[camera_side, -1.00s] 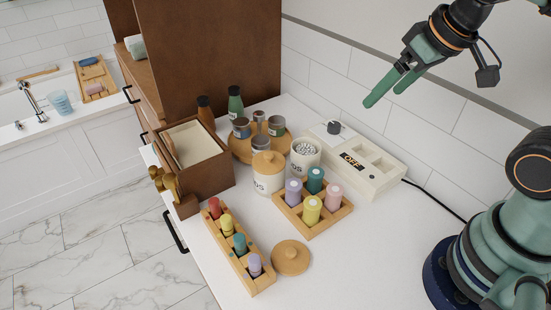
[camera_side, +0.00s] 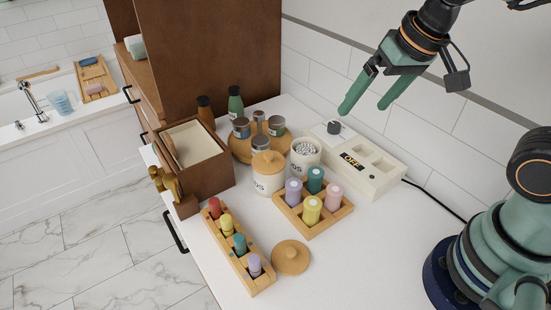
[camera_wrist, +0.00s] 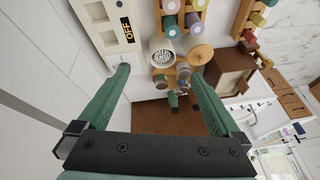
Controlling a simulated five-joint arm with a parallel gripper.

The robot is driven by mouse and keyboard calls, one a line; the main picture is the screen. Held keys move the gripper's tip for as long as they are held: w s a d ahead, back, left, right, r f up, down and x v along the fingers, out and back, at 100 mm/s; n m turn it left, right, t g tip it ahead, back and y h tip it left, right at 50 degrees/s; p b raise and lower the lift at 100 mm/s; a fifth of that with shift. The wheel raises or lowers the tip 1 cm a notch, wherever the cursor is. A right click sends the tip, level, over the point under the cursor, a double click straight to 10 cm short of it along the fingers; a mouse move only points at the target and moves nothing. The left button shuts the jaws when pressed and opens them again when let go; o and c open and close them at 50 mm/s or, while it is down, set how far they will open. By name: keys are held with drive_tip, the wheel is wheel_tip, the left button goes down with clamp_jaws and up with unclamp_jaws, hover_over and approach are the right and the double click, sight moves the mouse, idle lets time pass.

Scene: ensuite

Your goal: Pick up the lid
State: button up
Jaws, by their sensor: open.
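A round wooden lid (camera_side: 290,257) with a small knob lies loose on the white counter, right of the long wooden rack. A second wooden lid (camera_side: 268,163) sits on a white jar (camera_side: 268,182); it also shows in the wrist view (camera_wrist: 201,54). Beside it, an uncovered white jar (camera_side: 305,160) holds small white items; its open top shows in the wrist view (camera_wrist: 163,53). My gripper (camera_side: 365,109) is open and empty, high above the back of the counter, well away from the loose lid. The wrist view shows both fingers (camera_wrist: 160,72) spread apart. I cannot make out the loose lid there.
A square wooden tray (camera_side: 338,214) of colored bottles stands between the jars and the loose lid. The long rack (camera_side: 257,284) holds several colored bottles. A white device (camera_side: 378,183) reading OFF stands at the wall. A brown box (camera_side: 207,178) is left.

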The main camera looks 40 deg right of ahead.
drive_tip(key=a+f+m+g, duration=0.3)
drive_tip(key=a+f+m, duration=0.25)
drive_tip(key=a, duration=0.55)
drive_tip(key=m+g, duration=0.2)
drive_tip(key=m, duration=0.4)
hover_over(291, 251)
wheel_tip(291, 251, down, 6)
drive_tip(key=shift+h, duration=0.3)
wheel_tip(291, 251, down, 12)
drive_tip(key=shift+r, duration=0.2)
drive_tip(key=c, duration=1)
drive_tip(key=shift+r, duration=0.1)
